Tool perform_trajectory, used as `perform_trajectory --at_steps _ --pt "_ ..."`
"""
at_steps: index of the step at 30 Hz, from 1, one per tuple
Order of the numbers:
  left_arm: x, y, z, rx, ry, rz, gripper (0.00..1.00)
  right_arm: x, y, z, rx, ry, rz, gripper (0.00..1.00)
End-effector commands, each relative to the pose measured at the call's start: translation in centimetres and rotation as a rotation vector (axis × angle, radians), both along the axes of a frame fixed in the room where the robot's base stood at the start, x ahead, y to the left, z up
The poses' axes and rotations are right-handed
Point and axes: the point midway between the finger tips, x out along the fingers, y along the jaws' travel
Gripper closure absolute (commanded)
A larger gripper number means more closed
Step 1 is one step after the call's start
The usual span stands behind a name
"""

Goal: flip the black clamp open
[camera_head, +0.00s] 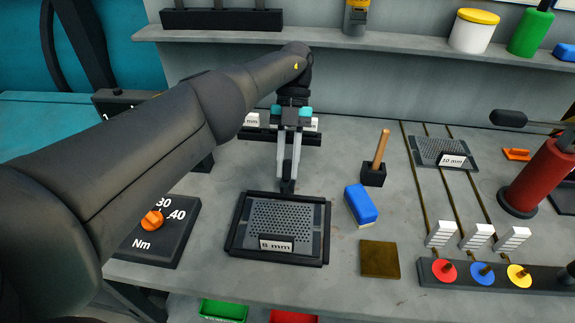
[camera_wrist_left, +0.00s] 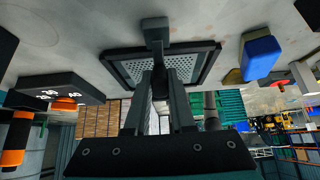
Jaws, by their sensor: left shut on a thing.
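The black clamp (camera_head: 287,187) is a small dark piece at the back edge of the black frame (camera_head: 236,243). The frame holds a grey perforated plate (camera_head: 290,215) with an "8 mm" label. My left gripper (camera_head: 289,178) points down over the clamp, its fingers shut on it. In the left wrist view, the clamp (camera_wrist_left: 157,32) shows as a dark bar with a wider block, just beyond the fingertips (camera_wrist_left: 158,72). The fingers partly hide it, and I cannot tell how far it is flipped. My right gripper is not in view.
A blue sponge (camera_head: 361,205) and a brown square plate (camera_head: 380,259) lie right of the frame. A wooden-handled tool (camera_head: 381,150) stands in a black block behind. A dial box (camera_head: 160,233) sits to the left. A red cylinder (camera_head: 541,175) stands far right.

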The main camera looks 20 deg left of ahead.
Motion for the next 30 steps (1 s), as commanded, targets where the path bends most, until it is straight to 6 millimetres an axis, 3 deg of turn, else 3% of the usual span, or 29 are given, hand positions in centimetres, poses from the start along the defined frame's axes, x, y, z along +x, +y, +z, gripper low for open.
perform_trajectory --at_steps 12,13,20,30 --pt "0.06 0.03 0.04 0.000 -0.001 0.000 1.00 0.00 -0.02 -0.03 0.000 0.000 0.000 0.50" --pt "0.06 0.03 0.04 0.000 -0.001 0.000 0.76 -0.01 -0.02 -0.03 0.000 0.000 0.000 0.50" --pt "0.03 0.02 0.01 0.000 0.000 0.000 0.50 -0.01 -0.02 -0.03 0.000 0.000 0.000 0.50" --pt "0.00 0.02 0.07 0.000 0.001 0.000 0.47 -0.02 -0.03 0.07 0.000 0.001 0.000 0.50"
